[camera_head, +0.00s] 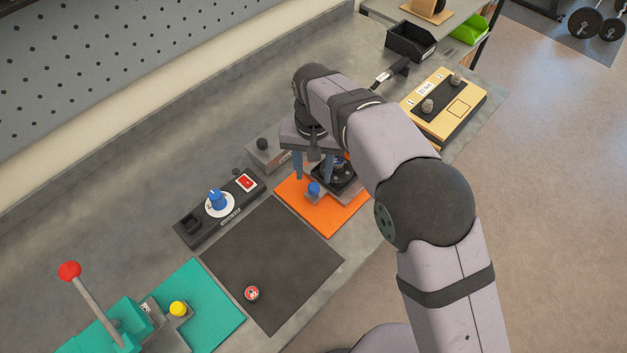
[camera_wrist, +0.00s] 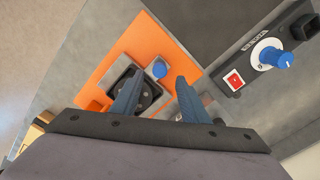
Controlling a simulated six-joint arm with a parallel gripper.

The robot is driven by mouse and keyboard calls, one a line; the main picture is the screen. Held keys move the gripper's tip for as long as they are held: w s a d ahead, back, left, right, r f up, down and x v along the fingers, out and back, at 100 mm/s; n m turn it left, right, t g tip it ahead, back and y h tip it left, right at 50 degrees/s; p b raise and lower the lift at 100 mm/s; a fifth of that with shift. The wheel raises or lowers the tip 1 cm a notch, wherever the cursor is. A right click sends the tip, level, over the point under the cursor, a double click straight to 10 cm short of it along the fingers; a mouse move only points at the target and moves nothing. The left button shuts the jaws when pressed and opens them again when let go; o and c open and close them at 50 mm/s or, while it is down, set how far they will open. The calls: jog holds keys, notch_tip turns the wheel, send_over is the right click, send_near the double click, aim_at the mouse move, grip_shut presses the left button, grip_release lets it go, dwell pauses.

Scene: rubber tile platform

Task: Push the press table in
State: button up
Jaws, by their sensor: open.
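An orange base plate (camera_head: 337,222) lies on the bench, with a grey sliding table carrying a black square fixture (camera_head: 338,180) and a blue knob (camera_head: 313,188). In the wrist view, the blue knob (camera_wrist: 159,68) shows just beyond the fingertips, and the black fixture (camera_wrist: 142,101) is partly hidden by a finger. My gripper (camera_head: 313,175) points down over the orange station, open, with nothing seen between its blue fingers. A second station at the lower left has a teal base (camera_head: 217,318), a red-ball lever (camera_head: 70,271) and a yellow knob (camera_head: 179,309). I cannot tell which table is meant.
A black panel with a blue dial (camera_head: 217,199) and red switch (camera_head: 246,182) lies left of my gripper. A yellow box (camera_head: 445,110) and black bin (camera_head: 411,41) stand toward the back right.

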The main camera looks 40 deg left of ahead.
aim_at(313, 187)
jog(key=shift+f+p, duration=0.9)
jog(key=shift+f, duration=1.9)
jog(key=shift+c, duration=0.6)
